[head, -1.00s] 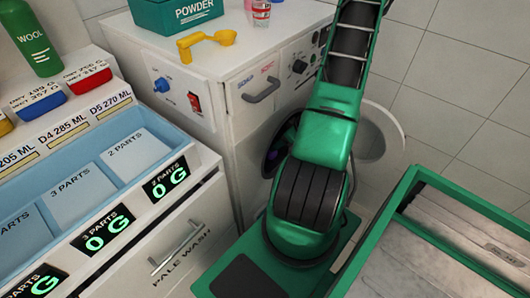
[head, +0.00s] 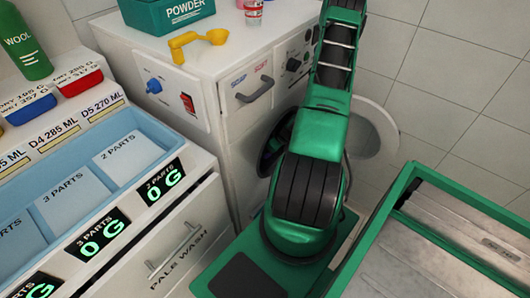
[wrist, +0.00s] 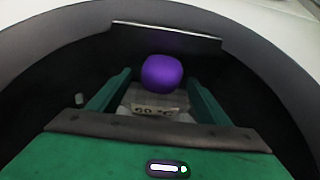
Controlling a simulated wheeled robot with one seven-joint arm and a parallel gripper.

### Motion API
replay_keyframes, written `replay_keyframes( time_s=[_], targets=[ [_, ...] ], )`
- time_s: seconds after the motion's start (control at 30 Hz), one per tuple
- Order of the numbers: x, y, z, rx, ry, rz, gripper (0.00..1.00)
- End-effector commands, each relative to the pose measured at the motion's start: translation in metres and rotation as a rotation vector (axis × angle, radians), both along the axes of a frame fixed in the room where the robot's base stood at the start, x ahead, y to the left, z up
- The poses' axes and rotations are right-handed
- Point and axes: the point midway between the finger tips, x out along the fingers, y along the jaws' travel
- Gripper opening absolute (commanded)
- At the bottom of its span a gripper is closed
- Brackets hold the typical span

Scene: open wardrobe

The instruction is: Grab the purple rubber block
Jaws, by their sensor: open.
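The purple rubber block (wrist: 162,74) is a rounded purple lump inside the dark round drum of the washing machine (head: 262,88). In the wrist view it sits ahead of my gripper (wrist: 160,82), centred between the two green fingers and around the level of their tips. My gripper is open, and whether a finger touches the block cannot be told. A label reading 60 °C (wrist: 155,110) lies between the fingers, nearer the camera. In the head view my green arm hides the gripper and the block.
The machine's round door (head: 374,130) stands open on the right. A yellow scoop (head: 198,42) and a green powder box (head: 166,12) are on top of the machine. A drawer unit with blue trays (head: 60,165) is on the left. A green-framed bin (head: 412,180) is at right.

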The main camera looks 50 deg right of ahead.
Motion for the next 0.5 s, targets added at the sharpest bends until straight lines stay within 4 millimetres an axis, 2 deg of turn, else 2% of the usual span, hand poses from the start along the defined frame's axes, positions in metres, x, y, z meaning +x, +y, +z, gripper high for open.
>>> replay_keyframes(
  time_s=[0.27, 0.47, 0.5],
  targets=[
    [0.0016, -0.0003, -0.0029, -0.001, 0.001, -0.001, 0.71],
    [0.0014, -0.0004, -0.0027, -0.001, 0.001, -0.001, 0.26],
    [0.0014, -0.0004, -0.0027, -0.001, 0.001, -0.001, 0.24]
  ],
)
